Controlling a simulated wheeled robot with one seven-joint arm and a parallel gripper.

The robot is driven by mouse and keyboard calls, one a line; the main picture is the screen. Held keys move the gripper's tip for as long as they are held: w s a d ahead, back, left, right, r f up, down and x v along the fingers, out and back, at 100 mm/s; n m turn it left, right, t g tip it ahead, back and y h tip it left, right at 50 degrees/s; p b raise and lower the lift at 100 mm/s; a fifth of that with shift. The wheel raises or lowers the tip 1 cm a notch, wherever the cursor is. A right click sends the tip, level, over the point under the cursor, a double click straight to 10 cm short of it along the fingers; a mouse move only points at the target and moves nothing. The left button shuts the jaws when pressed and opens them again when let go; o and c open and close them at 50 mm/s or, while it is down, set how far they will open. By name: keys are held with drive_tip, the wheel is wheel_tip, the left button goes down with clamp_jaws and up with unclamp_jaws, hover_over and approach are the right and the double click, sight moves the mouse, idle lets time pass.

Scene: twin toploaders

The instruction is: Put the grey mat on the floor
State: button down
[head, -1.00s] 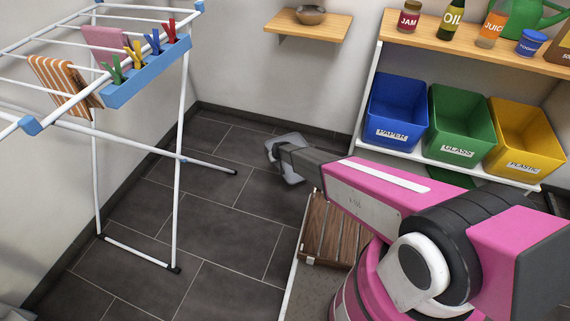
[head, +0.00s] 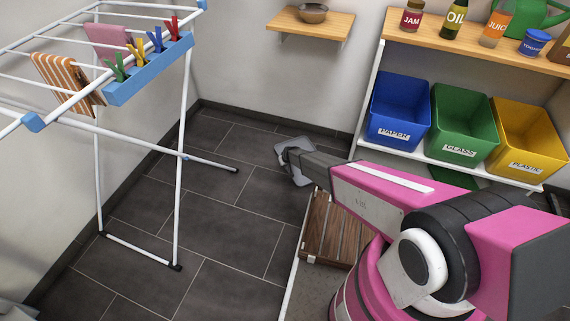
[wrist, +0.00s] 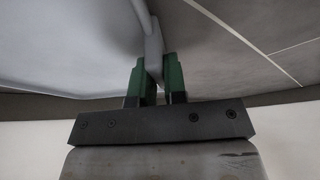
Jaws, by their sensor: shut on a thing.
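The grey mat (head: 281,149) shows in the head view at the far end of my arm, partly hidden by it, in front of the back wall's foot. In the wrist view the mat (wrist: 60,45) fills the upper left as a pale grey sheet. My gripper (wrist: 156,68) has green fingers shut on a folded edge of the mat. The dark tiled floor (head: 225,225) lies below and around it in the head view. I cannot tell whether the mat touches the floor.
A white drying rack (head: 181,200) with cloths and pegs stands at the left. A brown slatted wooden piece (head: 319,228) lies beside my arm. Blue (head: 398,108), green (head: 462,120) and yellow (head: 528,132) bins stand on a shelf at the right. The middle floor is clear.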

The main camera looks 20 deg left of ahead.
drive_tip(key=c, duration=1.2)
unclamp_jaws()
drive_tip(key=shift+f, duration=0.1)
drive_tip(key=shift+o, duration=0.2)
drive_tip(key=v, duration=1.2)
